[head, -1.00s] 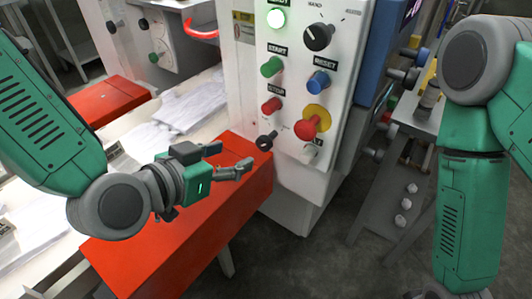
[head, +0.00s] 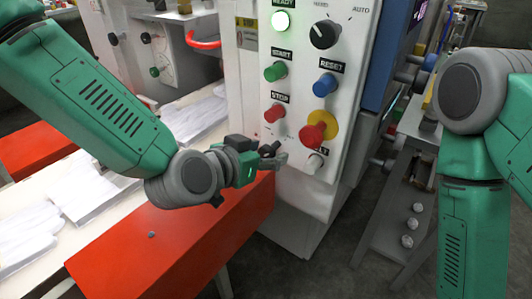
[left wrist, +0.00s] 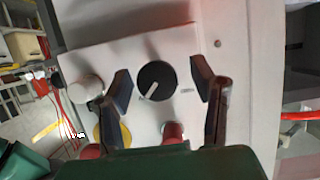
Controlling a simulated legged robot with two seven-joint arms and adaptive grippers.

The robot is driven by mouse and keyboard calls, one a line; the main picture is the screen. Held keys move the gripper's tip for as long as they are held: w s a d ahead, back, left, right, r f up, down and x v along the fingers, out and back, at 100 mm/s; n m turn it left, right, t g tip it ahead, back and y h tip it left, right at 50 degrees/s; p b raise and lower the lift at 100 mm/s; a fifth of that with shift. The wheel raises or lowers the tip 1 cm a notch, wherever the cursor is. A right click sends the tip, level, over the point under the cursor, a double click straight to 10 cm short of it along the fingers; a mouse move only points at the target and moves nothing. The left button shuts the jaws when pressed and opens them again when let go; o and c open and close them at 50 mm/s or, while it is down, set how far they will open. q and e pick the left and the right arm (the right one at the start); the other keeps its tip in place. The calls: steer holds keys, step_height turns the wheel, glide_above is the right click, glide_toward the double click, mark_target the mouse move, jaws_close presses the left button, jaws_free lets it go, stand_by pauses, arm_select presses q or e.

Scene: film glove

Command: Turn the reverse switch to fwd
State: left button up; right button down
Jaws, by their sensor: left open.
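The reverse switch, a round black knob with a white pointer line (left wrist: 157,79), sits on the white control panel (head: 345,95). In the left wrist view its pointer slants down to the left. Small marks beside it are too blurred to read. My left gripper (head: 277,156) is at the panel's lower left corner and mostly hides the switch in the head view. In the left wrist view the open gripper (left wrist: 160,84) has one finger on each side of the knob, with visible gaps. Contact cannot be told. My right gripper is out of view.
Near the switch are a red stop button (head: 273,113), a red emergency button (head: 311,135) on a yellow base and a white button (head: 315,162). Start (head: 275,71) and reset (head: 325,85) buttons sit higher. A red beam (head: 170,240) runs below my left arm.

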arm_select(q)
steer(key=shift+d, duration=0.1)
jaws_close()
